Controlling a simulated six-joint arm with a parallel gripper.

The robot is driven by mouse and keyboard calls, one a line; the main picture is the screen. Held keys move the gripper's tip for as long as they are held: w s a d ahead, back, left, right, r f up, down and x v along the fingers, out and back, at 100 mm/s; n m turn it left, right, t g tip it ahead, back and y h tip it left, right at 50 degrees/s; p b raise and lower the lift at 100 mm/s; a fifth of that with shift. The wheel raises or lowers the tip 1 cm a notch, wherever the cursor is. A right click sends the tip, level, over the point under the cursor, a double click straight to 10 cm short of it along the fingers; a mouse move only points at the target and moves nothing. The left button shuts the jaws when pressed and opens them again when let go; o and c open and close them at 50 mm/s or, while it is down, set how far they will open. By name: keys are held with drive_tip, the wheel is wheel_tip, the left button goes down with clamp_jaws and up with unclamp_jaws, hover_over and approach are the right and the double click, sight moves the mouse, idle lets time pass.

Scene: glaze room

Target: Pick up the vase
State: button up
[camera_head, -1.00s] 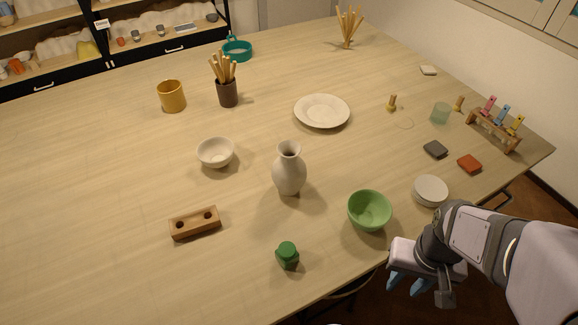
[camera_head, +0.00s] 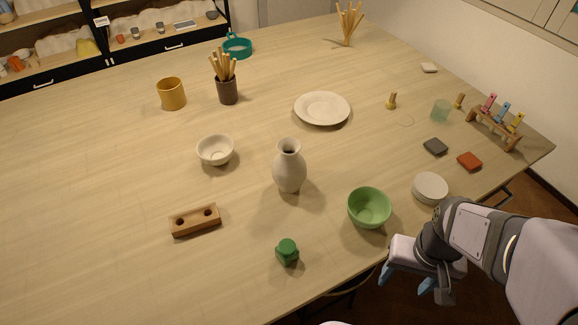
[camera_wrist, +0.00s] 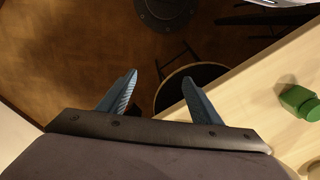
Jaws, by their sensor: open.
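The white vase (camera_head: 289,168) stands upright near the middle of the table, with a narrow neck and an open mouth. My gripper (camera_head: 407,284) is off the table's front edge at the lower right, apart from the vase. In the wrist view my gripper (camera_wrist: 157,88) has its two blue fingers spread, with nothing between them, pointing over the floor. The vase does not show in the wrist view.
A green bowl (camera_head: 369,208) stands between my gripper and the vase. A green jar (camera_head: 287,252) stands near the front edge and shows in the wrist view (camera_wrist: 299,103). A wooden block (camera_head: 195,221) and white bowl (camera_head: 215,150) are left of the vase. A plate (camera_head: 322,108) lies behind it.

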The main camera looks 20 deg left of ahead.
sight(290, 144)
drive_tip(key=w+r+n+t, duration=0.15)
drive_tip(key=w+r, duration=0.25)
drive_tip(key=w, duration=0.4)
drive_tip(key=w+r+n+t, duration=0.1)
drive_tip(key=w+r+t, duration=0.25)
drive_tip(key=w, duration=0.55)
drive_tip(key=w+a+r+n+t+y, duration=0.1)
drive_tip(key=w+a+t, duration=0.1)
drive_tip(key=w+a, duration=0.3)
drive_tip(key=w+a+r+t+y, duration=0.1)
drive_tip(key=w+a, duration=0.2)
drive_tip(key=a, duration=0.4)
drive_tip(key=w+a+r+t+y, duration=0.1)
drive_tip(key=a+r+t, duration=0.15)
drive_tip(key=a, duration=0.55)
drive_tip(key=a+r+t+y, duration=0.1)
drive_tip(key=a+t, duration=0.2)
drive_tip(key=a, duration=0.5)
drive_tip(key=s+a+r+t, duration=0.1)
drive_tip(key=s+a+m+t, duration=0.1)
drive_tip(key=s, duration=0.1)
drive_tip(key=s+a+r+m+t+h, duration=0.1)
drive_tip(key=shift+s+a+r+t, duration=0.2)
drive_tip(key=shift+a+r+t, duration=0.1)
drive_tip(key=shift+t, duration=0.05)
drive_tip(key=shift+s+r+t+h+p, duration=0.3)
drive_tip(key=shift+s+r+h, duration=0.1)
drive_tip(key=shift+s, duration=0.2)
drive_tip(key=shift+f, duration=1.25)
